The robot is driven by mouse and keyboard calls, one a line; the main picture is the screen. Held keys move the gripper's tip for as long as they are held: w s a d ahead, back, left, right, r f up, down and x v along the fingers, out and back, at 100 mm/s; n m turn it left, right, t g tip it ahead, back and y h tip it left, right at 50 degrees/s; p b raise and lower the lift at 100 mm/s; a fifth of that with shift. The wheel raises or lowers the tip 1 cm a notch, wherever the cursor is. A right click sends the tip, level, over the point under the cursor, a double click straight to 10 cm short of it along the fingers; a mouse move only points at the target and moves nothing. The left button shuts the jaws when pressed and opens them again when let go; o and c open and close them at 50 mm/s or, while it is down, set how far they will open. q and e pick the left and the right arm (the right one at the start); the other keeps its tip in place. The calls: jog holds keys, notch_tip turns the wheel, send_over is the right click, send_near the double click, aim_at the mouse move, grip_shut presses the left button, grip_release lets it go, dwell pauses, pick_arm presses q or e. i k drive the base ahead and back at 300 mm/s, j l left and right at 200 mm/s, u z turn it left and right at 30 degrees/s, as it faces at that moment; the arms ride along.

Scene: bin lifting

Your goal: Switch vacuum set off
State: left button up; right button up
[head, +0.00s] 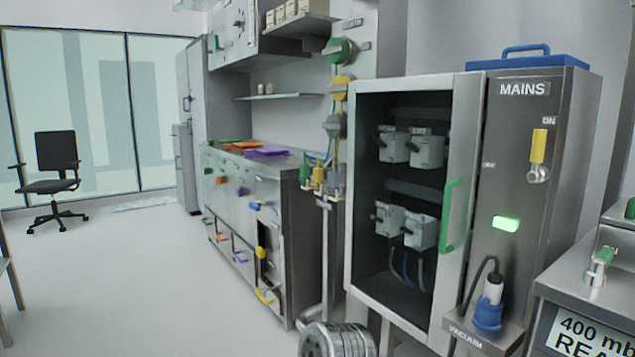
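A shelf labelled VACUUM (478,337) juts from the lower front of the steel MAINS cabinet (518,165). A blue and white plug (488,308) with a black cable stands upright on it. The cabinet has a yellow-handled switch (538,148) upright below the mark ON, and a lit green lamp (506,223). At the right edge, a steel unit (565,290) with a partly cut-off label "400 mb" carries a green-handled lever (601,262). I cannot tell which control belongs to the vacuum set. Neither of my grippers is in view.
A glass-fronted cabinet with a green handle (449,215) stands left of the MAINS cabinet. A ribbed metal cylinder (338,342) is at the bottom edge. A drawer bench (240,200) stands farther back. The floor at left is open, with an office chair (57,165).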

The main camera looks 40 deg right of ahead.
aim_at(595, 276)
jog(key=z, duration=2.65)
jog(key=i+l+u, duration=0.1)
jog(key=u, duration=0.35)
jog(key=l+u, duration=0.4)
jog(key=i+l+u, duration=0.1)
jog(key=u, duration=0.35)
